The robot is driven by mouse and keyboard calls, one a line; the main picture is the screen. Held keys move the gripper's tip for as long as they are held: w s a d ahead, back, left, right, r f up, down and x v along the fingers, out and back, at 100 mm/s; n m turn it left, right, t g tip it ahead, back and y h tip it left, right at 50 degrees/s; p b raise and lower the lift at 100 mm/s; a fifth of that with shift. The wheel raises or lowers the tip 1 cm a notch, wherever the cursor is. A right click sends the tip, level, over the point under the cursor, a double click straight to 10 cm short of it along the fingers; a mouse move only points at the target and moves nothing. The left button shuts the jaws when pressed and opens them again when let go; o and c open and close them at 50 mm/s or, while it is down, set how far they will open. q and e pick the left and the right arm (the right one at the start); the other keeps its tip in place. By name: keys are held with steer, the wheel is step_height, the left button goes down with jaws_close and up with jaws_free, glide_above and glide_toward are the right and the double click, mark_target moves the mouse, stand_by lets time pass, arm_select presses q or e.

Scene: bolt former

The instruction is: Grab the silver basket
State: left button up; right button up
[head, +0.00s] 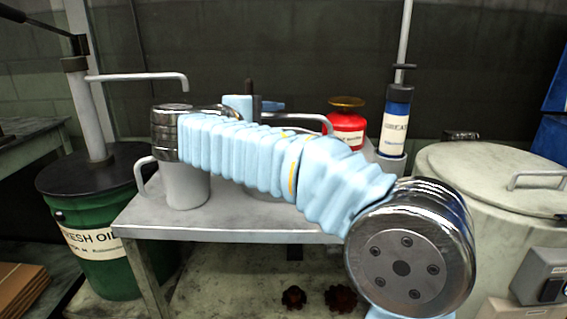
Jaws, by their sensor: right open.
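A grey metal can (186,188) with a side handle stands on the metal table, its top hidden by my right arm. Another pale grey rounded thing (266,192) shows only a sliver below my arm; I cannot tell whether it is the silver basket. No basket shape is plain in the head view. My right arm crosses over the table from the lower right. My right gripper (262,104) is mostly hidden behind the arm's far end, with small dark parts showing above the table; it is open, and nothing is seen in it. My left gripper is out of view.
The metal table (225,222) holds a red can (346,131) and a blue grease tube (396,112) at the back right. A green oil drum (95,245) with a pump stands left. A large pale lidded drum (510,190) stands right.

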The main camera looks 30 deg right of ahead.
mark_target(279, 117)
steer(key=x, duration=0.5)
steer(key=shift+w+d+r, duration=0.15)
steer(key=shift+w, duration=0.15)
steer(key=shift+c, duration=0.2)
jaws_close()
stand_by(0.9)
